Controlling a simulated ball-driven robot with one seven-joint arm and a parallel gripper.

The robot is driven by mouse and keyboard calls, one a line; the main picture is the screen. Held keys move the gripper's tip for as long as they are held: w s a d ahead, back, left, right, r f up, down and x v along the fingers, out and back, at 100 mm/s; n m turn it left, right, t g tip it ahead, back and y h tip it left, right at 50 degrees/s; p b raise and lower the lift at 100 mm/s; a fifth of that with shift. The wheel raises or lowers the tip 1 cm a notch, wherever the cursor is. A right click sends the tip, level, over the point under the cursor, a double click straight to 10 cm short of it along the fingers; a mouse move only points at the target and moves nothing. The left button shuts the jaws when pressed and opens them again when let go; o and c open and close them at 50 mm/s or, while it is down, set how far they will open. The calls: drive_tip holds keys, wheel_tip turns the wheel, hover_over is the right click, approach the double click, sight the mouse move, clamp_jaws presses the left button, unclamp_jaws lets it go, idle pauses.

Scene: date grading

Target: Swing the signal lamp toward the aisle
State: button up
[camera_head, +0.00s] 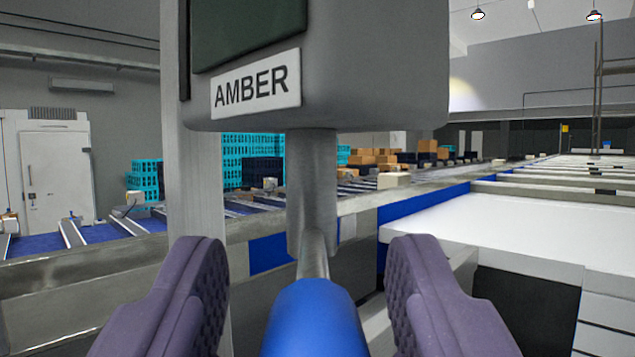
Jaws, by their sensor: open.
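The signal lamp (345,95) is a grey housing at the top centre with a dark green panel (245,28) and a white label (256,84) reading AMBER. A grey stem (318,185) runs down from it to a blue handle (314,322) at the bottom centre. My gripper (308,290) is open, with one purple ridged finger on each side of the blue handle. Gaps show between the handle and both fingers. The top of the lamp is cut off by the frame.
A grey post (196,190) stands just left of the lamp stem. A metal rail (120,262) crosses behind it. White conveyor surfaces (500,230) extend at right. Turquoise crates (253,150) and orange boxes (375,157) stand farther back. A white door (57,175) is at far left.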

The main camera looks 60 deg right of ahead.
drive_tip(key=shift+x, duration=0.95)
drive_tip(key=shift+s, duration=0.1)
clamp_jaws()
drive_tip(key=shift+d+t, duration=0.1)
drive_tip(key=shift+t, duration=0.3)
